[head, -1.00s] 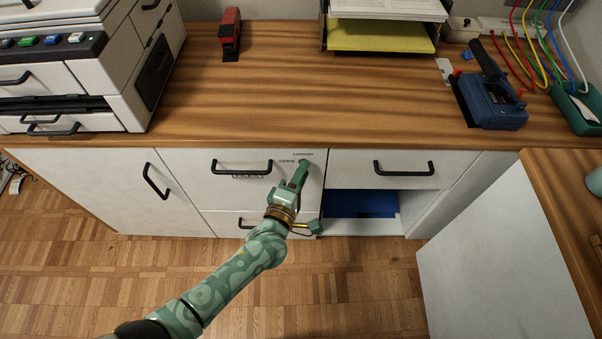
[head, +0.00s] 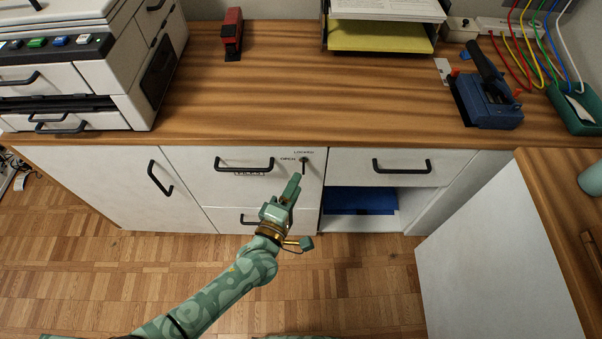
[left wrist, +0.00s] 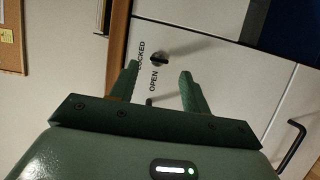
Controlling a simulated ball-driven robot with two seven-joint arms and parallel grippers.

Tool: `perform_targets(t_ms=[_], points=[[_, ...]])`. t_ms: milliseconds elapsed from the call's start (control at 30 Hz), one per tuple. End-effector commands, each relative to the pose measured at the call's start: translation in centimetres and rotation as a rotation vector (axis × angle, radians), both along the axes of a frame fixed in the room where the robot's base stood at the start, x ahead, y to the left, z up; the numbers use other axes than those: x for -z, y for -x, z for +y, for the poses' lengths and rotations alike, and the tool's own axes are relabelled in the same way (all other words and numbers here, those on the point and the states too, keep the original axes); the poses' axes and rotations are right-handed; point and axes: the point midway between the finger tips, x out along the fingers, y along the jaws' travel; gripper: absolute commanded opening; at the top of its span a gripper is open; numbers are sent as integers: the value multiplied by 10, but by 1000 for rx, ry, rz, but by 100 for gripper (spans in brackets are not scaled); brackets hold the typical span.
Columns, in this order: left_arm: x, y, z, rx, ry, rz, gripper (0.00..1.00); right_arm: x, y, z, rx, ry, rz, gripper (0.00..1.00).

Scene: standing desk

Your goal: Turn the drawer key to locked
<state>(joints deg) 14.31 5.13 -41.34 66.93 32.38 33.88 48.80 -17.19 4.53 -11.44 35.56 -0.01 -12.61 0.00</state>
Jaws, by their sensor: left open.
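The drawer key (head: 304,163) sits in the lock at the upper right of the middle drawer front (head: 225,185). A LOCKED label (head: 304,153) is above it and an OPEN label (head: 287,159) is to its left. In the left wrist view, the key (left wrist: 159,59) lies lengthwise across the picture, in line with LOCKED rather than OPEN. My left gripper (head: 294,180) is below the key, apart from it. Its fingers (left wrist: 159,80) are spread with nothing between them, pointing toward the lock. My right gripper is out of view.
The drawer's black handle (head: 244,165) is left of the lock. To the right are another drawer handle (head: 402,167) and an open shelf with a blue item (head: 362,202). The wooden desktop (head: 290,110) overhangs above. A side desk (head: 490,240) stands at the right.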

Motion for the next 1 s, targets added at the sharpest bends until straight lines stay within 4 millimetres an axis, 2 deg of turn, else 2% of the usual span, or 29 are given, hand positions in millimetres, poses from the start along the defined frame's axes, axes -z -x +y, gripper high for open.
perform_targets(t_ms=[33, 200, 400, 600, 1000], points=[[-5, 14, 6, 1, -3, -1, 47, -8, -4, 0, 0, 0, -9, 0], [-4, 57, 23, 2, -2, 0, 47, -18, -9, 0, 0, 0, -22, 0], [-2, 91, 37, 1, -1, 1, 47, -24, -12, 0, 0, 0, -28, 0], [-1, 103, 42, 2, 0, 0, 47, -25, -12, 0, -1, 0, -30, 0], [-1, 103, 42, 2, 0, 1, 47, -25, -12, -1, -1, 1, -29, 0]])
